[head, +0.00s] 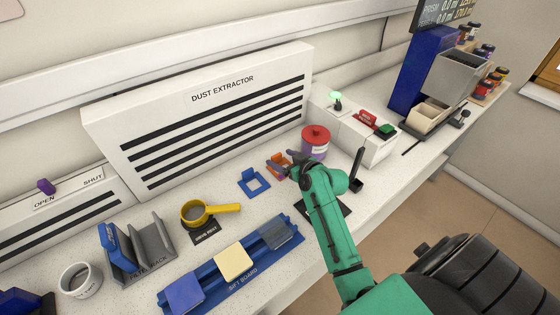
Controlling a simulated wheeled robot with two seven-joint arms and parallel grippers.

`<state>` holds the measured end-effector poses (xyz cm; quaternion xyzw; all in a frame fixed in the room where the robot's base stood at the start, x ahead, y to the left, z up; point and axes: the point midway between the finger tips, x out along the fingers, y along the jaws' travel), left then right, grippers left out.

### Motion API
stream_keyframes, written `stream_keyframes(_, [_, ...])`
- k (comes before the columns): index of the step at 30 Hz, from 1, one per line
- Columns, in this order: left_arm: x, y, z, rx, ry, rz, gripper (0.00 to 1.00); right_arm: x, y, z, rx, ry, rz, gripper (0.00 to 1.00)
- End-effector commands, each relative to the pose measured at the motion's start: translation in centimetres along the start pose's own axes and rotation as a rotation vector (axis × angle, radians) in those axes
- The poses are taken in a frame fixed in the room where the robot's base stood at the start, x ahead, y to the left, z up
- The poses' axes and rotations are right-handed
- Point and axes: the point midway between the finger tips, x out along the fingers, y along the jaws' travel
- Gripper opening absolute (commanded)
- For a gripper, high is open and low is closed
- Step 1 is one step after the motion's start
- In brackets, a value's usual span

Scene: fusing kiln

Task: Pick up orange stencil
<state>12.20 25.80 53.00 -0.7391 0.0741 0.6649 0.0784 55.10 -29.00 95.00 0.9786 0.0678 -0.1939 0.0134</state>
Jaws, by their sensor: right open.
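The orange stencil (274,164) lies on the white bench in front of the dust extractor, to the right of a blue stencil (254,183). My right gripper (287,167) is open, with its jaws at the right side of the orange stencil. The gripper and wrist cover part of the stencil. I cannot tell whether the jaws touch it or are around it. My left gripper is not in view.
A red-lidded jar (315,143) stands close behind my right wrist. The dust extractor (215,120) walls off the back.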

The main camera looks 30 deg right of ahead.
Motion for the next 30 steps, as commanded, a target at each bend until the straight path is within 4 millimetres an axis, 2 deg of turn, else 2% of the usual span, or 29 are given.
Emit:
stream_keyframes(3, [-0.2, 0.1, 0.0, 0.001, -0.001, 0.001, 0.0, 0.9, 0.0, 0.1, 0.001, -0.001, -0.001, 0.85])
stream_keyframes(8, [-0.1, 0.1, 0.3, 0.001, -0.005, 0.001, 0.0, 0.9, 0.0, 0.1, 0.0, -0.001, 0.0, 0.85])
stream_keyframes(11, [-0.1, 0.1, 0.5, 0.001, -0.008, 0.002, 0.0, 0.9, 0.0, 0.1, 0.0, -0.001, 0.0, 0.51])
stream_keyframes(12, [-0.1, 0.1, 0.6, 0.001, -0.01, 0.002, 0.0, 0.9, 0.0, 0.1, 0.0, -0.001, 0.0, 0.35])
stream_keyframes(15, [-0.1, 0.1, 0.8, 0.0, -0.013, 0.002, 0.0, 0.9, 0.0, 0.2, 0.0, -0.001, 0.0, 0.0])
stream_keyframes(25, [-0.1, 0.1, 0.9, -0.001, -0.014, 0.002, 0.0, 0.7, 0.0, -0.3, -0.002, -0.001, 0.0, 0.0])
stream_keyframes(30, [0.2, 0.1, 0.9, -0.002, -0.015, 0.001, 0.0, -0.3, 0.0, -2.8, -0.004, 0.003, 0.001, 0.0])
